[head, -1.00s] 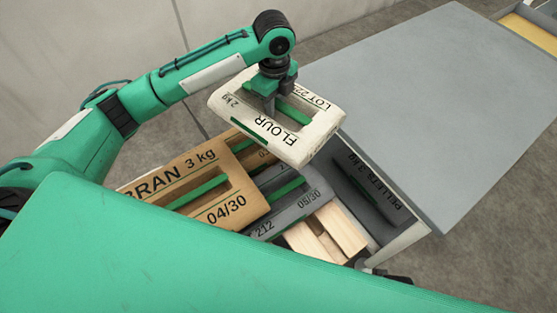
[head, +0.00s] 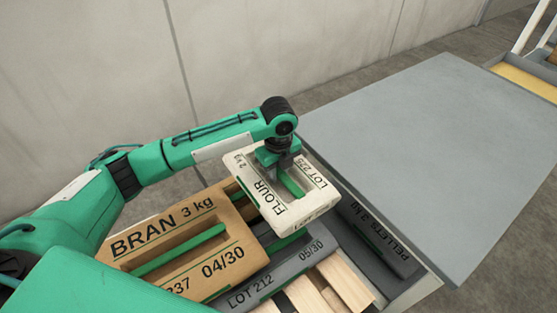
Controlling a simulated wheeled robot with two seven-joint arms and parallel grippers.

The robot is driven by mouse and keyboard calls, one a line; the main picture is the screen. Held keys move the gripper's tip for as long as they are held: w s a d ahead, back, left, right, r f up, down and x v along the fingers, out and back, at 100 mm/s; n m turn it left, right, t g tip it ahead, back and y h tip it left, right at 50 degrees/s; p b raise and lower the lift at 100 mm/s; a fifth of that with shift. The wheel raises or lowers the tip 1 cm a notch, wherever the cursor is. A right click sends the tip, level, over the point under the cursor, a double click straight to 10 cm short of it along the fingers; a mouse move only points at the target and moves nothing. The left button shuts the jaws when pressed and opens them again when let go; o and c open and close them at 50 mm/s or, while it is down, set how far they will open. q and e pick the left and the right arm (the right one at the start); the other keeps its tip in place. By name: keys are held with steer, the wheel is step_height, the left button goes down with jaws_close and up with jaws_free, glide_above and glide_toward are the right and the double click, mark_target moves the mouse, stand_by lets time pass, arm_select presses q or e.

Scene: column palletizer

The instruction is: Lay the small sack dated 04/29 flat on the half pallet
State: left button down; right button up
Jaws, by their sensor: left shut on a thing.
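A white sack marked FLOUR 2 kg (head: 308,205) hangs in my left gripper (head: 282,174), which is shut on the green strip across its middle opening. A LOT number shows on its top face; I see no date on the visible faces. The sack is about level and overlaps the stacked sacks below in the picture. Light wooden boards (head: 343,280), apparently part of the half pallet, show at the bottom, partly covered by a grey sack. My right gripper is not in view.
A brown BRAN 3 kg sack (head: 222,248) dated 04/30 and a grey LOT 212 sack (head: 312,257) dated 05/30 lie below. A dark PELLETS 3 kg sack (head: 388,246) lies beside a large grey tabletop (head: 420,150), which is bare. A wall stands behind.

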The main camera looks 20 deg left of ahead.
mark_target(279, 184)
arm_select(q)
step_height(279, 184, down, 4)
steer(key=shift+f, duration=0.2)
steer(key=shift+f+b, duration=0.3)
steer(key=shift+f, duration=0.25)
step_height(279, 184, down, 3)
steer(key=shift+f, duration=0.2)
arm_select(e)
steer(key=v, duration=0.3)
arm_select(q)
steer(key=shift+f, duration=0.25)
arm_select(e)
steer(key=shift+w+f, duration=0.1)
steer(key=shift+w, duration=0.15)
arm_select(q)
steer(key=shift+f, duration=0.35)
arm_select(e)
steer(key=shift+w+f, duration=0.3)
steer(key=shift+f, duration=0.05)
